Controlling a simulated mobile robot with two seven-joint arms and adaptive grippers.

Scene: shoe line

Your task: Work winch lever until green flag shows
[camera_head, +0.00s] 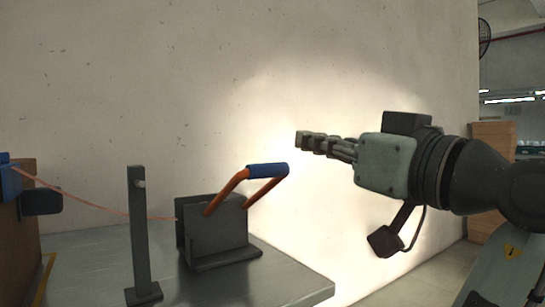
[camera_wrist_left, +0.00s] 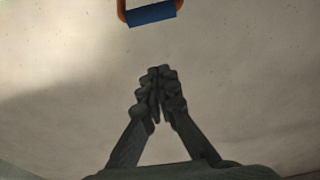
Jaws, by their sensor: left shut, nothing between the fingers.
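The winch (camera_head: 222,232) is a dark grey bracket on the table. Its orange lever (camera_head: 228,190) slants up and to the right, ending in a blue grip (camera_head: 267,170). My left gripper (camera_head: 300,141) is shut and empty, to the right of the blue grip and slightly higher, apart from it. In the left wrist view, the shut fingers (camera_wrist_left: 160,72) meet at the centre, and the blue grip (camera_wrist_left: 152,15) is at the top edge. No green flag shows in either view. My right gripper is not in view.
A dark upright post (camera_head: 138,230) stands on the grey table (camera_head: 95,262) left of the winch. An orange cord (camera_head: 90,207) runs from the winch to a blue part (camera_head: 10,178) at the far left. A pale wall (camera_head: 230,80) stands behind.

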